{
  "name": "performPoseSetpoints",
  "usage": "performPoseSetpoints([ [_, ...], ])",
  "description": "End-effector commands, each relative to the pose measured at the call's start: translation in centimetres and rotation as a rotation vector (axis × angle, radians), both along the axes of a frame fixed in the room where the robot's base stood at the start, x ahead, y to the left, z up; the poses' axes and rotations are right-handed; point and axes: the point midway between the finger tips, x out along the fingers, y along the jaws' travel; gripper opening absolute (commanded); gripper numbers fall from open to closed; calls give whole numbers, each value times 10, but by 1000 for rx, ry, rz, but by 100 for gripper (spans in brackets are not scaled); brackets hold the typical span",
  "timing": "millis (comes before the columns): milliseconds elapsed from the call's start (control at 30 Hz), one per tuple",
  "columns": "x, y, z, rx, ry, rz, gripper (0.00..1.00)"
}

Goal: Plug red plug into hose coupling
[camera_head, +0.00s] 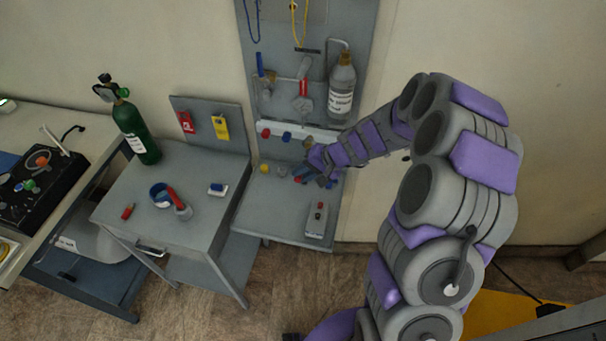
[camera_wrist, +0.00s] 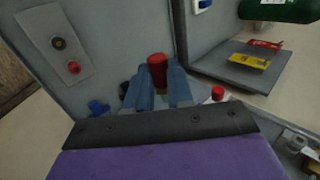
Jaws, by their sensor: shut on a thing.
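My gripper (camera_head: 302,175) is low over the grey shelf (camera_head: 270,205) of the wall panel. In the wrist view my gripper (camera_wrist: 158,92) has its blue fingers shut on a red plug (camera_wrist: 158,65), whose round red end stands up between them. In the head view the plug is too small and covered to make out clearly. I cannot identify the hose coupling with certainty. A small dark part (camera_wrist: 124,90) shows just left of the fingers, partly hidden. Whether the plug touches anything below is hidden.
A red cap (camera_wrist: 218,93) is right of the fingers and a blue knob (camera_wrist: 97,107) is left. A grey box with buttons (camera_head: 317,220) lies on the shelf. A grey bottle (camera_head: 342,88) hangs above.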

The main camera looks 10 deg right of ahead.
Motion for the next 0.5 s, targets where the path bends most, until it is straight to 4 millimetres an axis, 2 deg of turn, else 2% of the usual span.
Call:
performPoseSetpoints([
  [500, 41, -15, 0, -1, 2, -2, 0],
])
